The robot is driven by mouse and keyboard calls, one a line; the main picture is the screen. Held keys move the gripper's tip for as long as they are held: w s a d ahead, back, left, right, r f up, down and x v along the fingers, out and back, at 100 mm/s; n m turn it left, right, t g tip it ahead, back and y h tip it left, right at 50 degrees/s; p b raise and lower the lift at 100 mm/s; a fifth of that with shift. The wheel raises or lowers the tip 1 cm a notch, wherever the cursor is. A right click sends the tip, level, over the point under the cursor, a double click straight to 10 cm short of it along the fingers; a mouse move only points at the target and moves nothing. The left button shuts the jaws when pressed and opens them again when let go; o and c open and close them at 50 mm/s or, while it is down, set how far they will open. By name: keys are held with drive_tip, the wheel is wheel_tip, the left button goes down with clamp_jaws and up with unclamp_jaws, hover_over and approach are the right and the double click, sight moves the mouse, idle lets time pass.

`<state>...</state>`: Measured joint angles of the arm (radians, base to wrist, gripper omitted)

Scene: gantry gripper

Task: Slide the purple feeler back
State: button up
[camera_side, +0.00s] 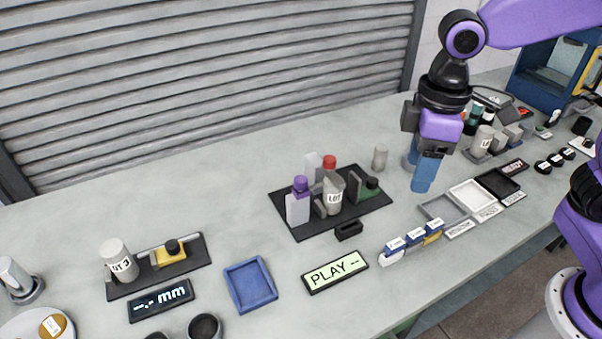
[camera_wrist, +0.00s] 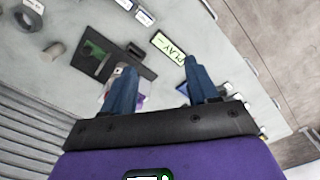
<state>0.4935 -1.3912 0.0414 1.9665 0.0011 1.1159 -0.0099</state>
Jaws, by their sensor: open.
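The purple feeler (camera_side: 300,186) is a purple knob on a pale upright block. It stands at the left end of a black base plate (camera_side: 290,225) in the side view. A grey cylinder with a printed label (camera_side: 332,198) stands beside it, in front of a red-topped post (camera_side: 329,162). A dark green-faced block (camera_side: 364,189) stands on the plate's right. My gripper (camera_side: 422,188) hangs to the right of the plate, apart from it, with blue fingers pointing down. In the wrist view my gripper (camera_wrist: 160,66) is open and empty. The left finger partly hides the plate's fixtures there.
A "PLAY --" display (camera_side: 336,272) lies in front of the plate. A grey cylinder (camera_side: 380,157) stands behind my gripper's path side. Trays (camera_side: 438,209) and small labelled blocks (camera_side: 412,243) lie at front right. A blue tray (camera_side: 250,284) is at front left.

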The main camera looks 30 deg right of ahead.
drive_tip(key=w+a+r+m, duration=0.2)
drive_tip(key=w+a, duration=0.5)
drive_tip(key=w, duration=0.4)
drive_tip(key=m, duration=0.2)
approach(301, 179)
wheel_tip(301, 179, down, 8)
drive_tip(key=shift+w+f, duration=0.15)
drive_tip(key=shift+f, duration=0.1)
drive_tip(key=shift+a, duration=0.1)
